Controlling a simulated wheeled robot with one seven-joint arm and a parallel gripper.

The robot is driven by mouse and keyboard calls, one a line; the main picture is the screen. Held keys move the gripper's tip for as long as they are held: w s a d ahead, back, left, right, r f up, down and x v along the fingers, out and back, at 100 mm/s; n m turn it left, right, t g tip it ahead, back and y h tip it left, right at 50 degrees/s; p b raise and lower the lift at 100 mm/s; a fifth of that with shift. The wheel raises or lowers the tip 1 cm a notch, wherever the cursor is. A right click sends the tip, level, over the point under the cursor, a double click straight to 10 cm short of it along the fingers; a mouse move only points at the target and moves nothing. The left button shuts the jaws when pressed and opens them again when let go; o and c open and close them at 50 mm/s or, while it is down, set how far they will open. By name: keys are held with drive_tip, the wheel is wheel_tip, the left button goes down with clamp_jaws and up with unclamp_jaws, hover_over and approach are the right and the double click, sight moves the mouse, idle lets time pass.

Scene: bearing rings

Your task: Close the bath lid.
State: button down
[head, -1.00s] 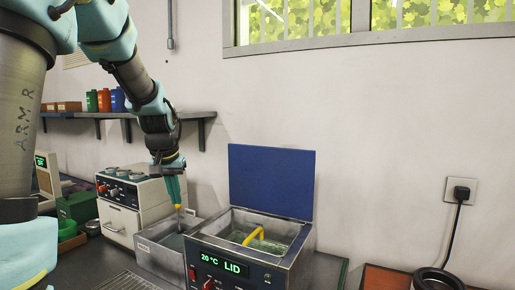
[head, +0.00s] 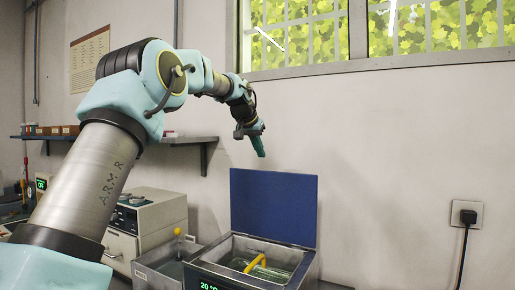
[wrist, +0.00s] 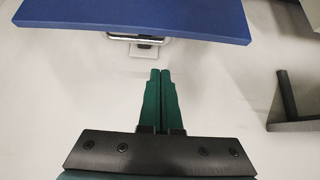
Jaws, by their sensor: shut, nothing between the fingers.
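The bath (head: 215,270) is a metal box with an open top and a green display at its front. Its blue lid (head: 274,207) stands upright at the back edge, open. A yellow handle (head: 256,262) shows inside the bath. My gripper (head: 261,150) is above the lid's top edge in the head view, with its green fingers pointing down. In the wrist view my gripper (wrist: 160,75) has its two fingers together and empty, and the blue lid (wrist: 135,18) crosses the top of the picture, apart from the fingertips.
A second metal basin (head: 165,262) with a yellow-topped thing stands left of the bath. A cream instrument (head: 150,222) stands behind it. A wall shelf (head: 190,140) is at the left. The wall right of the lid is bare up to a plug socket (head: 467,214).

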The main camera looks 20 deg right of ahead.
drive_tip(key=p+x, duration=0.2)
drive_tip(key=x, duration=0.4)
drive_tip(key=shift+w+d+f, duration=0.1)
drive_tip(key=shift+f, duration=0.05)
drive_tip(key=shift+a, duration=0.3)
drive_tip(key=shift+s+a+f+p, duration=0.1)
drive_tip(key=shift+s+a+p, duration=0.45)
drive_tip(key=shift+s+a, duration=0.75)
